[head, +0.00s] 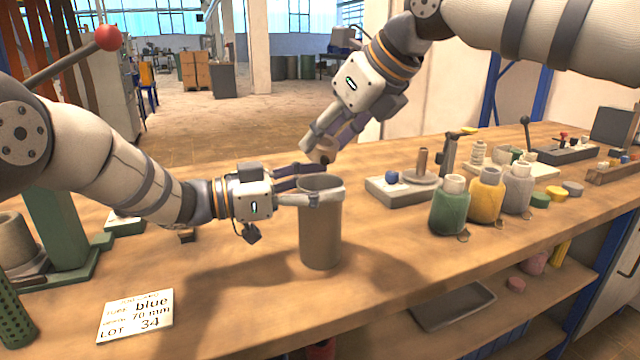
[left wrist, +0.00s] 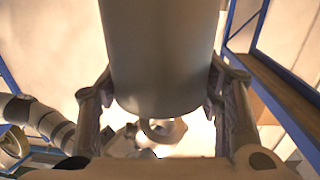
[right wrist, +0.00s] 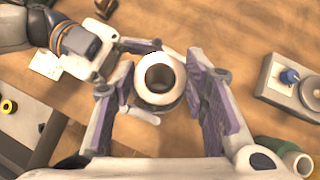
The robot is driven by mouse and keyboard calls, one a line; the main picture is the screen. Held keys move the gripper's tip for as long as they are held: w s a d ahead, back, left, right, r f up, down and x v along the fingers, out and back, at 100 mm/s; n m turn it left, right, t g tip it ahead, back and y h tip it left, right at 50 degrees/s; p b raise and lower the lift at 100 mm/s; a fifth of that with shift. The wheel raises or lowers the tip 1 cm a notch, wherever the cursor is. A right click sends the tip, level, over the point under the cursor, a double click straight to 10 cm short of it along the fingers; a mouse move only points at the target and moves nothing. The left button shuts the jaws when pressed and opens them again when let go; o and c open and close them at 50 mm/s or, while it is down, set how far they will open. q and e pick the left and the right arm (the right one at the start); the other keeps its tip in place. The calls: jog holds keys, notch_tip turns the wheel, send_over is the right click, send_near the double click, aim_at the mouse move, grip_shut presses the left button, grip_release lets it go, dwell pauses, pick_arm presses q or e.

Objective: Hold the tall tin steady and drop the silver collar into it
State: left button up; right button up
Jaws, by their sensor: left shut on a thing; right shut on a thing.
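The tall tin (head: 321,235) is a grey-brown open cylinder standing upright on the bench. My left gripper (head: 320,185) is shut around it just below the rim. The tin also fills the upper middle of the left wrist view (left wrist: 160,50), between the fingers. My right gripper (head: 318,150) is shut on the silver collar (head: 324,155), a short ring, and holds it above the tin's mouth, apart from it. In the right wrist view the collar (right wrist: 160,70) sits between the fingers with its dark hole showing. The tin's inside is hidden.
Green (head: 449,208), yellow (head: 486,195) and grey (head: 517,188) bottles stand to the right of the tin. A grey block with a blue knob (head: 392,177) lies behind them. A lot card (head: 137,315) reading blue, 70 mm lies front left. The bench front is mostly clear.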

jog(key=shift+f, duration=0.9)
jog(key=o, duration=1.4)
jog(key=v, duration=1.2)
pick_arm(q)
jog(key=o, duration=1.3)
jog(key=shift+a, duration=0.1)
